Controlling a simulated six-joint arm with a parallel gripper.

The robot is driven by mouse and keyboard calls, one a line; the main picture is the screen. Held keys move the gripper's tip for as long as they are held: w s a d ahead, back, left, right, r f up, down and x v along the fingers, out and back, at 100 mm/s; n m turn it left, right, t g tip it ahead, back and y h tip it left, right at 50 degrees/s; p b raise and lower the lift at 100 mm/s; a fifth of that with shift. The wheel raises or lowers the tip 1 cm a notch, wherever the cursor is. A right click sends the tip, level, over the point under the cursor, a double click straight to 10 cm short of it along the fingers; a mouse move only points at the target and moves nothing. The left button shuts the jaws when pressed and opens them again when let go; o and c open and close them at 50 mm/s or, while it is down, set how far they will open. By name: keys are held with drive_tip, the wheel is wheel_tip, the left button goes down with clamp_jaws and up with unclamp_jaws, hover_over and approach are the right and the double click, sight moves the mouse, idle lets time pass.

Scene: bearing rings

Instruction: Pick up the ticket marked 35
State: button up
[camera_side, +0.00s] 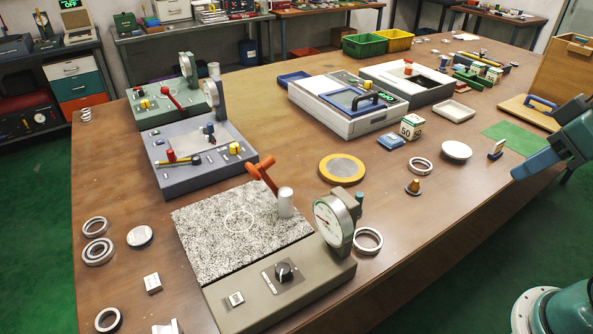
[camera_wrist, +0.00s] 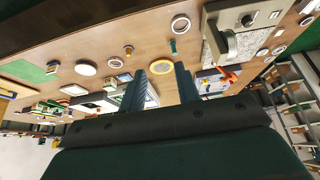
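I cannot read a 35 on anything. Small pale ticket-like blocks lie near the gauge stand: one on the table at its left (camera_side: 153,283), one on the stand's grey base (camera_side: 237,298), and one cut off at the bottom edge (camera_side: 166,327). Their markings are too small to read. A white and green box marked 50 (camera_side: 411,127) stands right of centre. My gripper enters the side view at the right edge, above the table's right side, far from the pale blocks. In the wrist view my gripper (camera_wrist: 160,82) is open, with an empty gap between its two fingers.
The gauge stand with a speckled plate (camera_side: 205,250) fills the front. Metal rings (camera_side: 98,252) lie at the left, others (camera_side: 368,241) at its right. A yellow-rimmed disc (camera_side: 342,169) lies mid-table. Grey machines (camera_side: 205,175) stand behind.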

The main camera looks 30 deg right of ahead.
drive_tip(key=w+d+r+m+g+h, duration=0.25)
drive_tip(key=w+d+m, duration=0.65)
drive_tip(key=w+d, duration=1.15)
drive_tip(key=w+d+f+m+g+h, duration=0.1)
drive_tip(key=w+d+f+m, duration=0.15)
drive_tip(key=d, duration=0.45)
drive_tip(key=w+d+f+m+h, duration=0.1)
drive_tip(key=w+d+f+m, duration=0.1)
drive_tip(key=d+f, duration=0.35)
drive_tip(key=shift+s+d+f+m+g, duration=0.35)
drive_tip(key=shift+d+f+m, duration=0.4)
drive_tip(key=shift+d+f, duration=2.35)
drive_tip(key=shift+s+d+f+m+g, duration=0.3)
drive_tip(key=shift+d+f+m, duration=0.45)
drive_tip(key=shift+d+f, duration=2.3)
drive_tip(key=shift+s+d+f+m+g, duration=0.2)
drive_tip(key=shift+d+f+m+g, duration=0.4)
drive_tip(key=shift+d+f, duration=2.5)
drive_tip(key=shift+d+r, duration=0.5)
